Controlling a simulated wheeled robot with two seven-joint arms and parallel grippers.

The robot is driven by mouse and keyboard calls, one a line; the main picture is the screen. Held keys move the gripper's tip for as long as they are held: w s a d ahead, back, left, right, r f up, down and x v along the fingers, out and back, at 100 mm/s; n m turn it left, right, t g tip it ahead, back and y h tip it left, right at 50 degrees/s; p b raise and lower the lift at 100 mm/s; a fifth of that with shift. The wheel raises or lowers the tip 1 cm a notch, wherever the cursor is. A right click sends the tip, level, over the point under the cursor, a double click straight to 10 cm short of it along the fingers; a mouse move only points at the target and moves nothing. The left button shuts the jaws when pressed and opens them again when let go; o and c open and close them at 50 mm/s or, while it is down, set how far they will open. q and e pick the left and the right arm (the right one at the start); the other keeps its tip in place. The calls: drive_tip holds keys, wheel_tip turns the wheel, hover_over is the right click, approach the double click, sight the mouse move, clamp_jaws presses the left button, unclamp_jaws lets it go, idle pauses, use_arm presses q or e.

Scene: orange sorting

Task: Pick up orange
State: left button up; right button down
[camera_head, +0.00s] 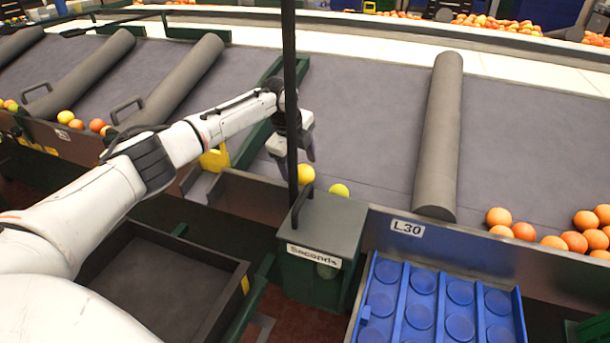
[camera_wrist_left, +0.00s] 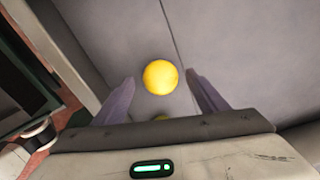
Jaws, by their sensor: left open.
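A yellow-orange fruit (camera_head: 306,173) lies on the grey belt near its front edge, just beyond the Seconds bin. My left gripper (camera_head: 308,150) is above the belt close to the yellow-orange fruit, pointing down. In the left wrist view my left gripper (camera_wrist_left: 161,82) is open, with a yellow fruit (camera_wrist_left: 160,77) showing between its two fingers and not gripped. Part of another yellow fruit (camera_wrist_left: 162,117) shows at the palm edge, mostly hidden. My right gripper is not in view.
The Seconds bin (camera_head: 325,232) stands at the front edge, with a dark vertical post (camera_head: 290,90) before the arm. A blue tray (camera_head: 440,303) with round hollows is at the lower right. Several oranges (camera_head: 575,241) lie right of a grey roller (camera_head: 438,140). The belt between is clear.

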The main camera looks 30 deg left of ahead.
use_arm(q)
drive_tip(key=shift+w+f, duration=0.2)
drive_tip(key=shift+f, duration=0.4)
drive_tip(key=shift+r, duration=0.1)
drive_tip(key=c, duration=1.2)
